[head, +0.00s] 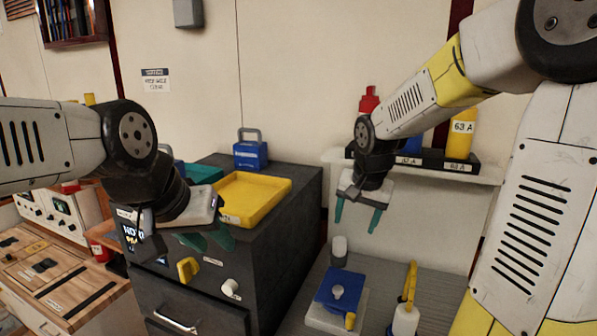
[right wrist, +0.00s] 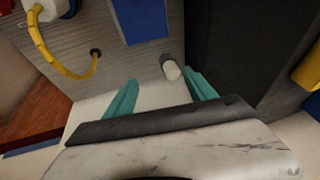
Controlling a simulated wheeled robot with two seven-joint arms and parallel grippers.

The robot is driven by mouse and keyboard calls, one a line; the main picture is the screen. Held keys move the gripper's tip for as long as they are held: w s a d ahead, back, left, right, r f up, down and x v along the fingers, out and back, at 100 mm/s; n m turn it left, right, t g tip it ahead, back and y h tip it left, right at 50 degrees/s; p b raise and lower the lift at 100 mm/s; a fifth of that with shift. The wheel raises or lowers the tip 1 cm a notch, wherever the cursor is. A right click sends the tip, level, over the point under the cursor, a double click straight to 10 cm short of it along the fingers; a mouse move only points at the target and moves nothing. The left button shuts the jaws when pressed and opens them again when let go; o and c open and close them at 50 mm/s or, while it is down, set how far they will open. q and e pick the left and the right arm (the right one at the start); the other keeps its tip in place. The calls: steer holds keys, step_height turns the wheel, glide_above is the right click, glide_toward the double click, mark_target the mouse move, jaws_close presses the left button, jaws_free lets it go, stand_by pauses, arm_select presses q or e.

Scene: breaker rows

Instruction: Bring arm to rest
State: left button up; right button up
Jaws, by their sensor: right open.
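My right arm reaches in from the upper right of the head view. Its gripper (head: 357,224) hangs with teal fingers pointing down, open and empty, above the grey bench top. In the right wrist view its two fingers (right wrist: 160,85) stand apart, with a small grey-white cylinder (right wrist: 171,69) seen beyond them, not held. My left arm comes in from the left. Its gripper (head: 206,240) is in front of the dark cabinet, near the yellow tray, fingers partly overlapping; its opening is unclear.
A dark cabinet (head: 285,215) carries a yellow tray (head: 262,193) and a blue padlock-shaped block (head: 250,153). The grey bench holds a blue-topped device (head: 337,291) and a yellow-handled part (head: 409,285). A shelf (head: 480,173) holds a yellow cylinder (head: 460,142). A wooden workbench (head: 75,268) is at left.

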steer(key=s+r+n+t, duration=0.1)
steer(key=s+r+n, duration=0.1)
steer(key=s, duration=0.7)
steer(key=s+r+n+t+y, duration=0.1)
steer(key=s+r+n, duration=0.1)
steer(key=s+r, duration=0.3)
steer(key=s, duration=0.4)
steer(key=shift+s+n+y, duration=0.2)
steer(key=shift+n+y, duration=0.1)
steer(key=shift+n, duration=0.1)
